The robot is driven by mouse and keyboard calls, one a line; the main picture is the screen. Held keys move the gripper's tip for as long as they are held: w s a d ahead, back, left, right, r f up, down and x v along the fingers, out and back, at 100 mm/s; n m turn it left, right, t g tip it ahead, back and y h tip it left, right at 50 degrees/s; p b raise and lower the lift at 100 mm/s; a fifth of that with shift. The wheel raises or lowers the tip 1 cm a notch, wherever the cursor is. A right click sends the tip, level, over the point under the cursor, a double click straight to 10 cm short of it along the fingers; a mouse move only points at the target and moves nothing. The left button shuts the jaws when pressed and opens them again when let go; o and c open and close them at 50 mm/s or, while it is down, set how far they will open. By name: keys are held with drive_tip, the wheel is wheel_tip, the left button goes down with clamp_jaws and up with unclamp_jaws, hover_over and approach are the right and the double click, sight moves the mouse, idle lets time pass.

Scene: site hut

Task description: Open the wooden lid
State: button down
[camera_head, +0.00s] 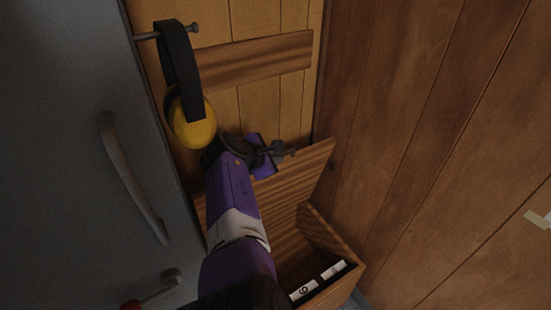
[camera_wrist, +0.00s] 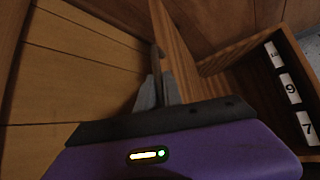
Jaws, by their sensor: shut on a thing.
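The wooden lid (camera_head: 312,165) stands raised and steeply tilted at the back of an open wooden box (camera_head: 330,238). In the wrist view the lid (camera_wrist: 178,50) is seen nearly edge-on. My gripper (camera_head: 284,152) is at the lid's upper edge, with my purple arm covering the lid's left part and part of the box. In the wrist view my gripper's grey fingers (camera_wrist: 157,88) are shut on the lid's edge. The box (camera_wrist: 238,82) shows open there on the right.
White number cards (camera_head: 303,290) lie along the box's front inside. Yellow earmuffs (camera_head: 190,118) hang from a peg left of my gripper. A grey cabinet (camera_head: 70,150) with a handle (camera_head: 130,180) is close on the left. A plank wall (camera_head: 430,130) bounds the right.

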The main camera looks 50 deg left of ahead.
drive_tip(key=c, duration=1.5)
unclamp_jaws()
drive_tip(key=shift+d, duration=0.15)
